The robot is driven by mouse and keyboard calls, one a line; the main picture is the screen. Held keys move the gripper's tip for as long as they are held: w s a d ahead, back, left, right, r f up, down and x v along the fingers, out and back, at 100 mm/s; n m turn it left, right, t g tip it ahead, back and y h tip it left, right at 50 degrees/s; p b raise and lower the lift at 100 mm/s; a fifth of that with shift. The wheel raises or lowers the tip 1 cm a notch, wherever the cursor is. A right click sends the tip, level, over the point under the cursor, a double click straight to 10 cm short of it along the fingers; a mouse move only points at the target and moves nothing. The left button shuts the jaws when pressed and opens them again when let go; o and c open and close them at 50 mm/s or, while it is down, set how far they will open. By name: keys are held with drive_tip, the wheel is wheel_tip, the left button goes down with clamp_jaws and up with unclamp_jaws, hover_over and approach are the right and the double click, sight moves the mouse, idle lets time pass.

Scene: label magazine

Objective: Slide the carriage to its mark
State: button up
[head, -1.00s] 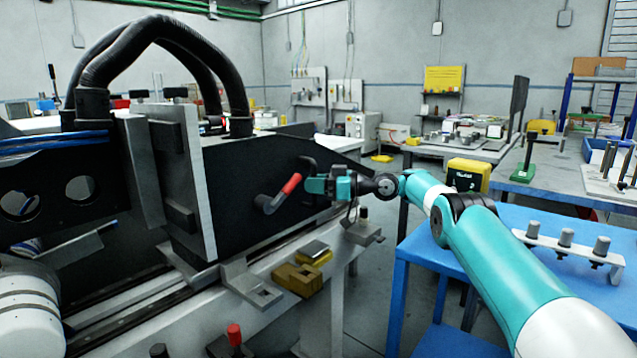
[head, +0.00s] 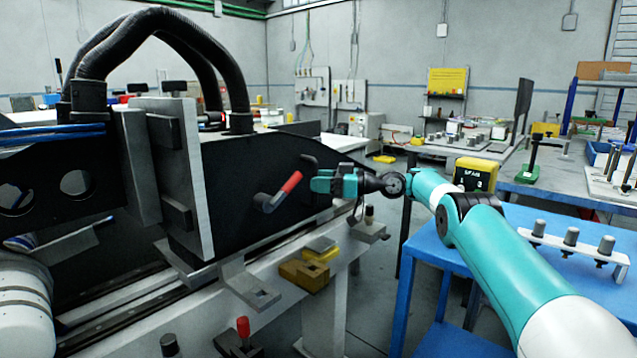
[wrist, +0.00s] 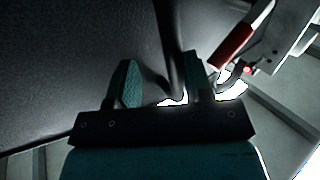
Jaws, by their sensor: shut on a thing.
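The carriage (head: 232,180) is a large black-sided body with a grey upright plate at its front, seated on the rail (head: 110,310). A lever (head: 270,200) with a red grip sticks out of its side. A dark handle (head: 308,162) stands on the same side, just right of the lever. My gripper (head: 320,183) is at this handle. In the wrist view its two teal fingers (wrist: 160,85) stand on either side of the dark handle bar (wrist: 170,45), shut on it. The red grip (wrist: 232,45) shows at upper right there. I cannot make out the mark.
A yellow block (head: 305,274) and an angled metal bracket (head: 248,285) sit along the bench edge below the carriage. A red-topped knob (head: 243,328) stands at the front. A blue table (head: 480,260) with a pegged fixture (head: 572,240) is under and right of my arm.

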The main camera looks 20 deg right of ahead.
drive_tip(key=shift+a, duration=0.3)
wheel_tip(320, 180, up, 20)
drive_tip(key=p, duration=1.5)
drive_tip(key=shift+f, duration=0.1)
drive_tip(key=s+d+f+m+t+h+b, duration=0.2)
drive_tip(key=s+f+m+t+h+b, duration=0.3)
drive_tip(key=s+f, duration=0.45)
drive_tip(key=s+d+f+m+t+h+b, duration=0.2)
drive_tip(key=s+f+m+t+h+b, duration=0.15)
drive_tip(key=s+f+h+b, duration=0.4)
drive_tip(key=shift+y, duration=0.95)
drive_tip(key=shift+f+p+x, duration=0.35)
drive_tip(key=shift+p+x, duration=1.6)
drive_tip(key=shift+x, duration=0.95)
drive_tip(key=shift+f+p+x, duration=0.4)
drive_tip(key=shift+p+x, duration=1.6)
drive_tip(key=shift+x, duration=0.85)
drive_tip(key=shift+f+p+x, duration=0.35)
drive_tip(key=shift+p+x, duration=1.6)
drive_tip(key=shift+x, duration=0.95)
